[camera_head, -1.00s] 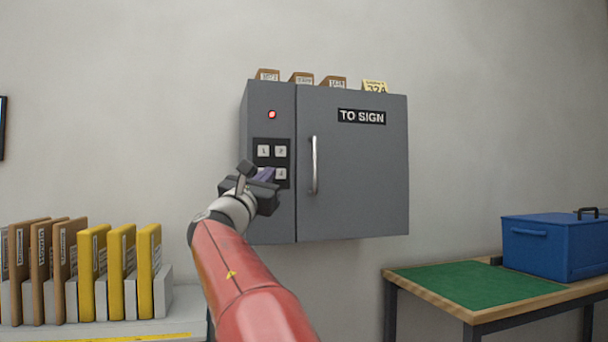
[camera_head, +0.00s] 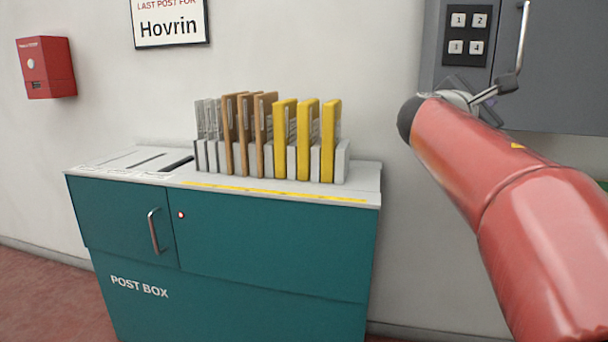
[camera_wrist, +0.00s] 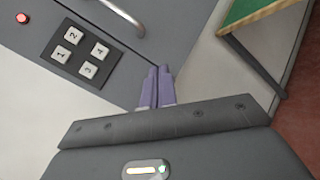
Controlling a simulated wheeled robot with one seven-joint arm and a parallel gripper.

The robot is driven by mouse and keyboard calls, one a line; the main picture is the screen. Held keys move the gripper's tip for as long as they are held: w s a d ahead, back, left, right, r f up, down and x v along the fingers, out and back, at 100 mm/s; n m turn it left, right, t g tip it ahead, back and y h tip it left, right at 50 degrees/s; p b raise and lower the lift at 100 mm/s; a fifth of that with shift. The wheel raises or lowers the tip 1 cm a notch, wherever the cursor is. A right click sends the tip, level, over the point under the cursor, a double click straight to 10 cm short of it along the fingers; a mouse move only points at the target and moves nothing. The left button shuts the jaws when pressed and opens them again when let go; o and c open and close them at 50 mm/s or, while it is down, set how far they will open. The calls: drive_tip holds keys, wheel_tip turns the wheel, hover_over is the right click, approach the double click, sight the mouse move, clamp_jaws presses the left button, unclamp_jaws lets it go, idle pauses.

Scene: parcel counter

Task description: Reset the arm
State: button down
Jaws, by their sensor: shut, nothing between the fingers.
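My gripper (camera_wrist: 157,90) shows in the wrist view with its two purple fingers together and nothing between them. It is in front of the grey wall cabinet, off to the side of the keypad (camera_wrist: 80,53) and apart from it as far as I can tell. In the head view my red arm reaches up from the lower right toward the grey cabinet (camera_head: 570,85). The fingertips are hidden there behind my wrist. The keypad also shows in the head view (camera_head: 467,34), with buttons 1 to 4 uncovered.
A red box (camera_head: 46,68) and a framed sign (camera_head: 170,24) hang on the wall. A green-topped table (camera_wrist: 245,12) shows in the wrist view.

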drive_tip(key=s+a+f+m+g+y, duration=0.2)
drive_tip(key=s+a+f+m+y, duration=0.3)
drive_tip(key=s+f, duration=0.4)
drive_tip(key=s+a+f+m+g+y, duration=0.1)
drive_tip(key=s+a+f+m+y, duration=0.4)
drive_tip(key=s+f, duration=0.4)
drive_tip(key=s+a+f+m+g+y, duration=0.2)
drive_tip(key=s+a+f+m+y, duration=0.3)
drive_tip(key=f, duration=1.4)
drive_tip(key=s+a+m, duration=0.1)
drive_tip(key=s+a, duration=0.3)
drive_tip(key=shift+s+f+m+g, duration=0.2)
drive_tip(key=shift+m+g, duration=0.1)
drive_tip(key=shift+m, duration=0.1)
